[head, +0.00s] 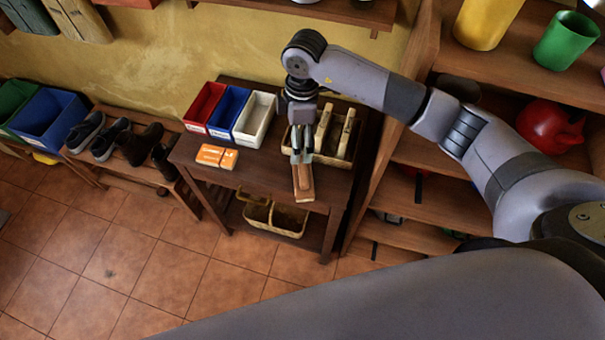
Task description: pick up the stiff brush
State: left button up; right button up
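A brown wooden brush (304,184) is near the front edge of the dark wooden table (250,183) in the head view. Its bristles cannot be made out. My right gripper (301,158) points down at the brush's far end, with its two fingertips a little apart there. Whether the fingers press on the brush, and whether it rests on the table or is just above it, I cannot tell. Two more light wooden brush-like pieces (346,134) stand in a basket (330,159) behind the gripper. My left gripper is not in view.
Red (204,107), blue (228,111) and white (255,118) bins stand at the table's back left. Orange boxes (209,155) lie in front of them. A divided basket (275,218) is on the lower shelf. Wooden shelves (415,155) rise at right; a shoe bench (130,160) is at left.

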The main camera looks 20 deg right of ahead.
jog(key=d, duration=0.2)
jog(key=h+b, duration=0.1)
jog(key=b, duration=0.9)
send_near(303, 169)
jog(key=shift+m, duration=0.4)
notch_tip(303, 169, down, 6)
jog(key=shift+d+r, duration=0.1)
jog(key=shift+d, duration=0.05)
jog(key=f+b, duration=0.1)
jog(key=f, duration=0.1)
jog(key=f+b, duration=0.2)
jog(key=f, duration=0.1)
jog(key=shift+a, duration=0.2)
jog(key=shift+r, duration=0.15)
jog(key=c, duration=1.2)
jog(key=shift+c, duration=0.2)
jog(key=shift+r, duration=0.1)
